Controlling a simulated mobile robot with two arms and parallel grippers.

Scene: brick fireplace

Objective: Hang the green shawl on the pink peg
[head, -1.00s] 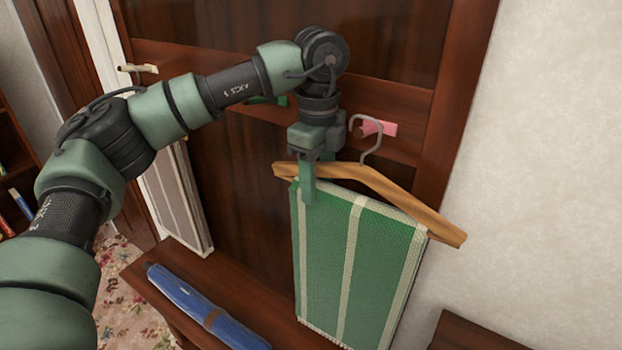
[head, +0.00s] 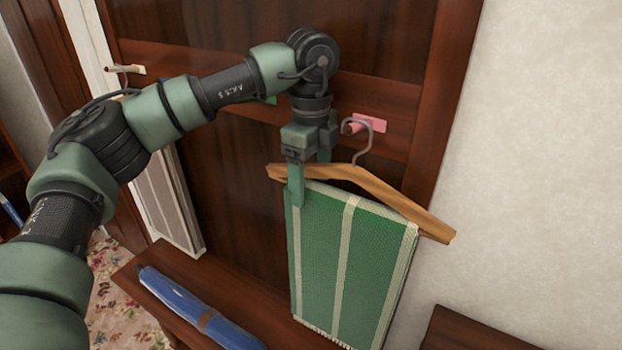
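The green shawl (head: 325,255) with pale stripes is draped over a wooden hanger (head: 400,198). The hanger's metal hook (head: 371,140) is at the pink peg (head: 356,126) on the door-like panel and appears to loop over it; the exact contact is hard to tell. My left gripper (head: 309,182) is at the left part of the hanger. Its fingers look parted, one in front of the hanger and shawl, the other behind and partly hidden. My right gripper is out of view.
A mauve striped cloth (head: 170,205) hangs at the left below a beige peg (head: 128,69). A rolled blue item (head: 195,305) lies on a wooden bench (head: 135,285) below. A pale wall (head: 545,170) is at the right. A wooden edge (head: 470,333) shows at lower right.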

